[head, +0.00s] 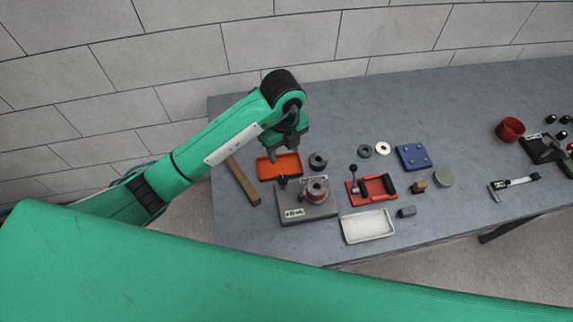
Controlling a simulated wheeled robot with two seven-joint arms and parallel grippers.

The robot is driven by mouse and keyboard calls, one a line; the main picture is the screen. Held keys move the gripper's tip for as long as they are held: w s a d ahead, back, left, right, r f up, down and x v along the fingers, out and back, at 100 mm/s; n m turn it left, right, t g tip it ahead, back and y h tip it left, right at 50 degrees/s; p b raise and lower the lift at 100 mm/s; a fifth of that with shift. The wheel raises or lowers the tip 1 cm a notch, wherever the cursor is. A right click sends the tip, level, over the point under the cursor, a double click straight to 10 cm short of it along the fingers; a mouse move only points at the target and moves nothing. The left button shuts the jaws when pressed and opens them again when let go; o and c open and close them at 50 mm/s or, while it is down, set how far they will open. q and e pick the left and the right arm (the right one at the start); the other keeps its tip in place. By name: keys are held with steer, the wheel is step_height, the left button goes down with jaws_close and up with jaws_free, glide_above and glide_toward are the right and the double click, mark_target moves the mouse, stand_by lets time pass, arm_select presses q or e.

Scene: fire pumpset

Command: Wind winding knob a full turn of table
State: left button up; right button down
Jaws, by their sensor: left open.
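A grey box-like device (308,210) with a white label on its front stands near the table's front left. My left gripper (284,157) points down above and just behind that dark knob, over the orange tray. It is open and seems to hold nothing. My right gripper is out of view.
An orange tray (268,168) and a wooden bar (243,182) lie beside the device. A red fixture (370,190) with a black-knobbed lever and a white tray (368,227) stand to its right. The grey table (450,110) is clear toward the back.

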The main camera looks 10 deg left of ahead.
mark_target(284, 180)
arm_select(q)
steer(key=f, duration=0.3)
steer(key=s+f, duration=0.1)
steer(key=f, duration=0.1)
steer(key=shift+d, duration=0.1)
steer(key=f+p, duration=0.2)
steer(key=f, duration=0.5)
steer(key=shift+w, duration=0.2)
steer(key=shift+f, duration=0.6)
steer(key=c, duration=1)
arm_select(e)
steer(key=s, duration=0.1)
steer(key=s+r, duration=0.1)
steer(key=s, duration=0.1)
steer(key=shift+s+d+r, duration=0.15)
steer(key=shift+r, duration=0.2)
